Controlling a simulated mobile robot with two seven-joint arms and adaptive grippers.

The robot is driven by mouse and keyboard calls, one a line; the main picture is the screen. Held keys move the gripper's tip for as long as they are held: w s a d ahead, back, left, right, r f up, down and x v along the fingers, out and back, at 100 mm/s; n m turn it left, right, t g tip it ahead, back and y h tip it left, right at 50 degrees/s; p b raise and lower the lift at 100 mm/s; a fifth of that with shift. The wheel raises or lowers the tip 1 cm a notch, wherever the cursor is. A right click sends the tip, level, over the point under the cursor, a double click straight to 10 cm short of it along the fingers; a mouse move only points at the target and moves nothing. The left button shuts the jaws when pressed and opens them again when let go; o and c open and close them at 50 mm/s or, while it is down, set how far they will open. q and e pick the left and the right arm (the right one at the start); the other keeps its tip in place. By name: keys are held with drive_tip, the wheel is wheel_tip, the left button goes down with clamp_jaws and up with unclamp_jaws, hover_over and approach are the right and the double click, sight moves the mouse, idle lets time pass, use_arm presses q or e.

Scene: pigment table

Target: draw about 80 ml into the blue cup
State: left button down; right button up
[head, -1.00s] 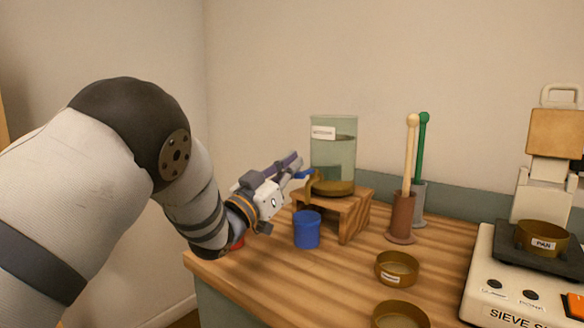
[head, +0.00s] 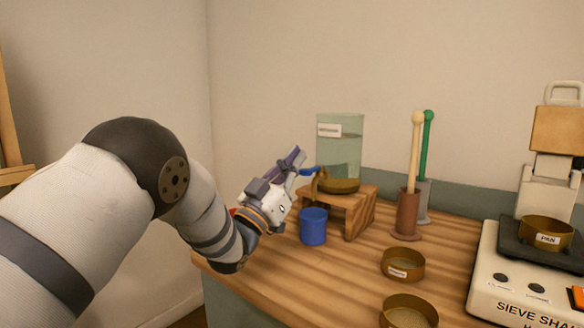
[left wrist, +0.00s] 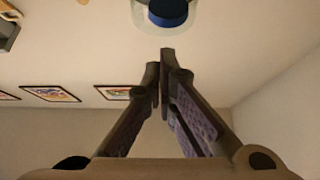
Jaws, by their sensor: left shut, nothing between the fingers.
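The blue cup (head: 313,227) stands upright on the table in front of the small wooden stand (head: 357,213). A clear tank (head: 341,140) with a white label stands on the stand above a brass base, with a blue tap lever (head: 308,171) on its left side. Its liquid level is hard to make out. My left gripper (head: 297,160) is shut and empty, its tips right by the lever; I cannot tell whether they touch. The left wrist view shows the closed fingers (left wrist: 162,58) below a blue round part (left wrist: 168,13) within a clear rim. The cup's inside is hidden.
Two brass sieve pans (head: 403,264) lie on the table to the right. Brown and grey holders (head: 407,214) with long-handled tools stand behind them. A sieve shaker (head: 500,285) fills the right edge. A red thing is mostly hidden behind my left wrist.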

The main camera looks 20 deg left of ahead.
use_arm(q)
drive_tip(key=v, duration=1)
